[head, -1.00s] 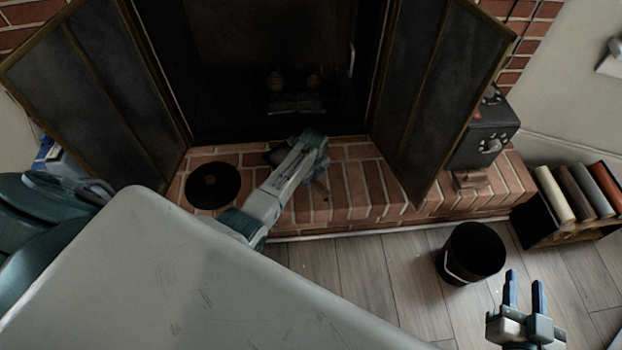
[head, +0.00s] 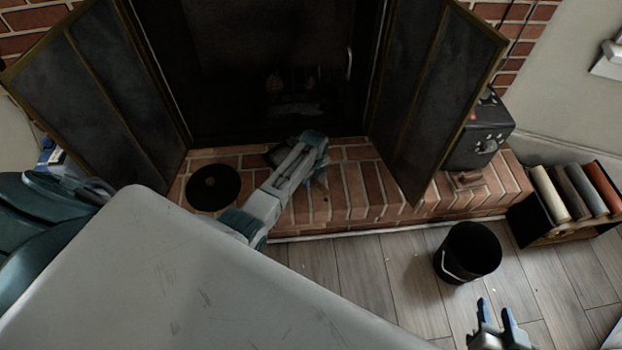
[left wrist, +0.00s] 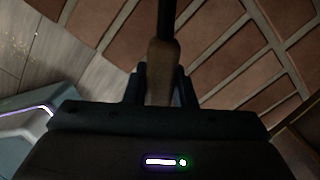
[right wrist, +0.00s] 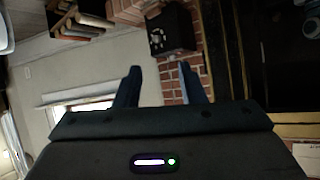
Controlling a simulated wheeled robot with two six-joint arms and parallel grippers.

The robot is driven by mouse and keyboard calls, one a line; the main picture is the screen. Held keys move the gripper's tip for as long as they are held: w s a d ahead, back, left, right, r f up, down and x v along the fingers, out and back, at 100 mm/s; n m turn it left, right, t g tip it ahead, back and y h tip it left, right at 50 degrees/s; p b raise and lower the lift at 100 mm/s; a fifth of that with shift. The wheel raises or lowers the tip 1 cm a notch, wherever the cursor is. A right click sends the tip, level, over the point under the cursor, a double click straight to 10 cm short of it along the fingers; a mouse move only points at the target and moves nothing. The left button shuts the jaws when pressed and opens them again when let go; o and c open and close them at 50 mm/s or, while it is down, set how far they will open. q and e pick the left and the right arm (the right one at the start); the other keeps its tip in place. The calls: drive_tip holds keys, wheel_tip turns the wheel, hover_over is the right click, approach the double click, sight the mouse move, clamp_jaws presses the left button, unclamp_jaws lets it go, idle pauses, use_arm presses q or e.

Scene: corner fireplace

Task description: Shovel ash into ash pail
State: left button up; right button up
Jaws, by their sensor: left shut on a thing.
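My left gripper (left wrist: 160,84) is shut on a brown wooden handle (left wrist: 161,70) with a dark shaft, apparently the shovel. In the head view my left arm reaches over the brick hearth, and its gripper (head: 318,176) is partly hidden. I cannot make out ash in the dark firebox.
The fireplace screen doors (head: 410,95) stand open on both sides. A round black disc (head: 213,187) lies on the hearth (head: 370,180). A dark box with dials (head: 480,135) stands at its right end. A book rack (head: 565,205) is at the right. Floor around the pail is clear.

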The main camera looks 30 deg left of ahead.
use_arm(q)
drive_tip(key=shift+d+r+p, duration=0.15)
drive_tip(key=shift+r+p, duration=0.45)
drive_tip(key=shift+d+r+p, duration=0.1)
drive_tip(key=shift+r+p, duration=0.2)
drive_tip(key=shift+p, duration=0.1)
drive_tip(key=shift+s+d+r+p, duration=0.1)
drive_tip(key=shift+s+r+p, duration=0.05)
drive_tip(key=shift+r+p, duration=0.25)
drive_tip(key=shift+d+r+p, duration=0.2)
drive_tip(key=shift+r+p, duration=0.25)
drive_tip(key=shift+p, duration=0.1)
use_arm(e)
drive_tip(key=s+d+f+g+h, duration=0.1)
drive_tip(key=s+d+g, duration=0.1)
drive_tip(key=s+g, duration=0.3)
drive_tip(key=shift+s+g, duration=0.3)
drive_tip(key=shift+s, duration=0.4)
use_arm(q)
drive_tip(key=shift+s, duration=0.15)
